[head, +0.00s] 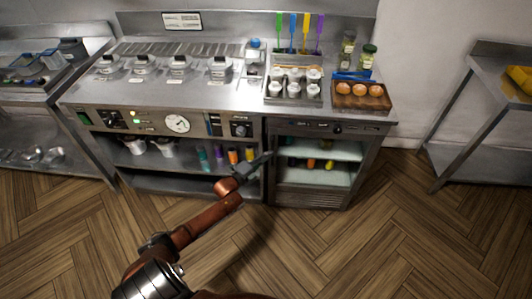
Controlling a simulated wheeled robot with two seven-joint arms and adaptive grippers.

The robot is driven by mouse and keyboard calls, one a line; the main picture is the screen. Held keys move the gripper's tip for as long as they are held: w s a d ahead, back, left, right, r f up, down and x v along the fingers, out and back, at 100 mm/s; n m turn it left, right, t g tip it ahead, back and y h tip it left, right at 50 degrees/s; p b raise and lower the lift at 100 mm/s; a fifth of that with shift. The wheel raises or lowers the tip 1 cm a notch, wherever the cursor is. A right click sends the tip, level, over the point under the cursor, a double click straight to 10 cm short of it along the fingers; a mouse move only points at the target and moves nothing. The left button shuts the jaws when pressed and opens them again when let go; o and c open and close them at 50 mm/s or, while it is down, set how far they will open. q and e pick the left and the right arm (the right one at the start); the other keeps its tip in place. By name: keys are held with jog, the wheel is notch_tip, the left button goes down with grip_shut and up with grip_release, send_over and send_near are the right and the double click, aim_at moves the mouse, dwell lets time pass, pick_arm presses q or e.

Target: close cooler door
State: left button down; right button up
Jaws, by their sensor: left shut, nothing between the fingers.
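The cooler (312,198) is the right-hand part of the steel counter's base. Its lit interior shows pale shelves (335,150) with several small bottles. I cannot make out clearly whether a glass door covers this front or stands aside from it. My left arm reaches up from the bottom of the head view. My left gripper (264,159) is shut and empty, in front of the cooler's left edge. Whether it touches anything there is unclear. My right gripper is out of view.
The counter (100,95) holds several lidded containers, a condiment rack (293,99) and a wooden tray (362,104) of orange-topped items. Open shelves with bottles lie left of the cooler. A side table (480,165) stands at right. The wooden floor in front is clear.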

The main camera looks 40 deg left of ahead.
pick_arm(q)
jog(key=s+p, duration=0.2)
jog(key=s, duration=0.9)
jog(key=shift+s, duration=0.2)
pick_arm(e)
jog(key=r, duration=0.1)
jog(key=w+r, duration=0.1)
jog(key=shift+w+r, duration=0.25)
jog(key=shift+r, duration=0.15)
pick_arm(q)
jog(key=shift+f, duration=0.15)
